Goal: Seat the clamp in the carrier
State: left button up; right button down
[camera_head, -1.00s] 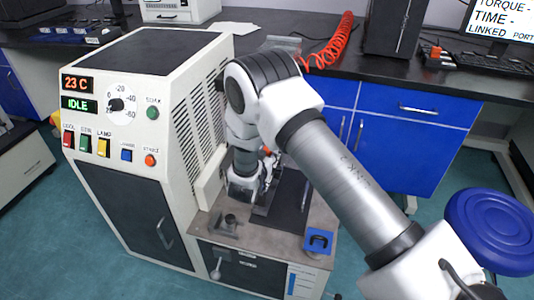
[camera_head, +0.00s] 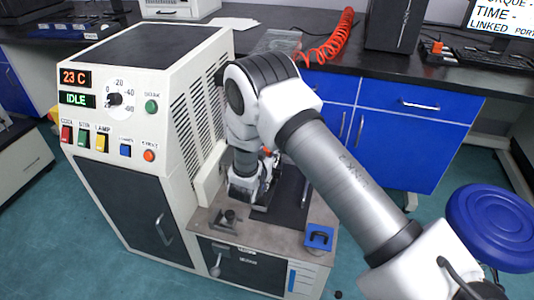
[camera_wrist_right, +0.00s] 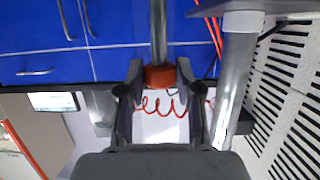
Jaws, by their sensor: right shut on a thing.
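My right gripper (camera_head: 268,176) is low over the grey bench beside the white cabinet, partly hidden by my own wrist. In the right wrist view, its two dark fingers (camera_wrist_right: 160,80) are closed on the sides of an orange-red block (camera_wrist_right: 159,77), which looks like the clamp. A grey metal rod (camera_wrist_right: 158,30) runs up the picture from this block. In the head view only a small orange-red patch (camera_head: 267,150) shows by the gripper. I cannot clearly make out the carrier or whether the block touches it. My left gripper is not in view.
A thicker metal column (camera_wrist_right: 236,80) stands close right of the gripper in the wrist view. The white cabinet (camera_head: 187,160) is close on the left. The bench top (camera_head: 262,232) carries a dark fixture (camera_head: 230,219) and a blue notched block (camera_head: 319,237). A blue stool (camera_head: 490,228) stands right.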

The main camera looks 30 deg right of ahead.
jog(key=shift+f, duration=0.25)
jog(key=c, duration=0.7)
grip_release()
jog(key=v, duration=1.2)
